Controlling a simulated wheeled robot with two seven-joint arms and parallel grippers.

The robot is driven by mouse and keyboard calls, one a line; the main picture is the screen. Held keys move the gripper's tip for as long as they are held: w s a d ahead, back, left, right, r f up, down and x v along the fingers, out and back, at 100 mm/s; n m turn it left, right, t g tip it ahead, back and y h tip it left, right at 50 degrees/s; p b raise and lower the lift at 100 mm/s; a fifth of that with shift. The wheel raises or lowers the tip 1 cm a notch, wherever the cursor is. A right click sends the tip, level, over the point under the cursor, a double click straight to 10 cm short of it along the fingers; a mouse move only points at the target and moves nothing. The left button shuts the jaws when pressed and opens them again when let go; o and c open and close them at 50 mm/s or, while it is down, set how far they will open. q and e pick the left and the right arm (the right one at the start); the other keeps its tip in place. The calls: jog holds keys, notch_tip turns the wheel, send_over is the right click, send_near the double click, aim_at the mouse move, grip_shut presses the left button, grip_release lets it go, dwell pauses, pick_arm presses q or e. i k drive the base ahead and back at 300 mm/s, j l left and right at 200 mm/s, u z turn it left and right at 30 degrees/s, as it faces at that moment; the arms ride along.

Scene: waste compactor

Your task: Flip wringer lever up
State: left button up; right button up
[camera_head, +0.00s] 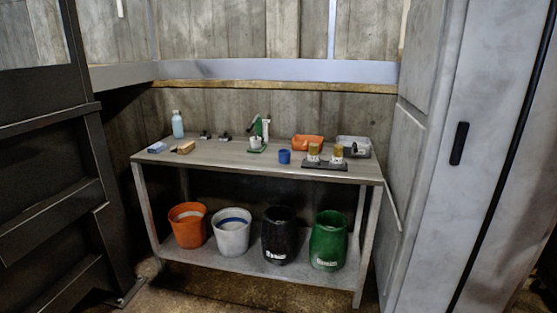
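A small green and white hand-operated device (258,134) stands at the back middle of the workbench (220,155). It looks like the wringer. A thin green part, perhaps its lever, rises at a slant from its upper left, but it is too small to make out clearly. A light cup-like part sits at its foot. Neither of my grippers is in view.
A bottle (178,124), a blue cup (284,156), an orange tray (307,142) and a grey tray (354,146) stand on the bench. Several buckets fill the lower shelf, including a green one (328,240). A dark frame (60,180) stands left, a grey cabinet (440,150) right.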

aim_at(252, 125)
jog(key=i+u, duration=0.1)
jog(key=i, duration=0.5)
jog(key=i+l, duration=0.1)
jog(key=i, duration=0.45)
jog(key=i+l+u, duration=0.15)
jog(key=i, duration=0.45)
jog(key=i+l+u, duration=0.1)
jog(key=i, duration=0.45)
